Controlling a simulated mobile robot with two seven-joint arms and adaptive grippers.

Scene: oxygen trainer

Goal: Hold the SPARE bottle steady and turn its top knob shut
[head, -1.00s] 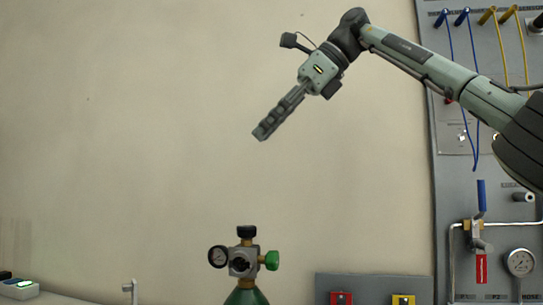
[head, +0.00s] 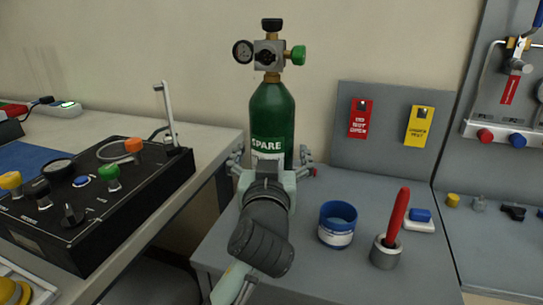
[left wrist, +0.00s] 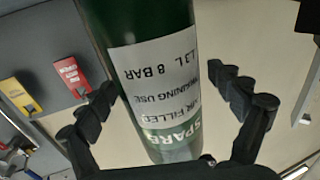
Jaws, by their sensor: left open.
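The green SPARE bottle (head: 272,108) stands upright on the grey bench, and its label faces me. Its regulator (head: 268,53) carries a black top knob (head: 272,25), a gauge (head: 242,51) at left and a green side knob (head: 298,55). My left gripper (head: 270,159) is open at the lower part of the bottle, one finger on each side. The left wrist view shows the bottle (left wrist: 150,50), its label upside down, between the spread fingers (left wrist: 160,84). A gap shows by the right-hand finger; contact at the left one I cannot tell. My right gripper is out of view.
A blue tub (head: 338,224) and a grey cup (head: 386,252) holding a red-handled tool stand right of my left arm. A black control box (head: 90,205) is on the left bench. Red (head: 360,118) and yellow (head: 420,126) tags hang behind.

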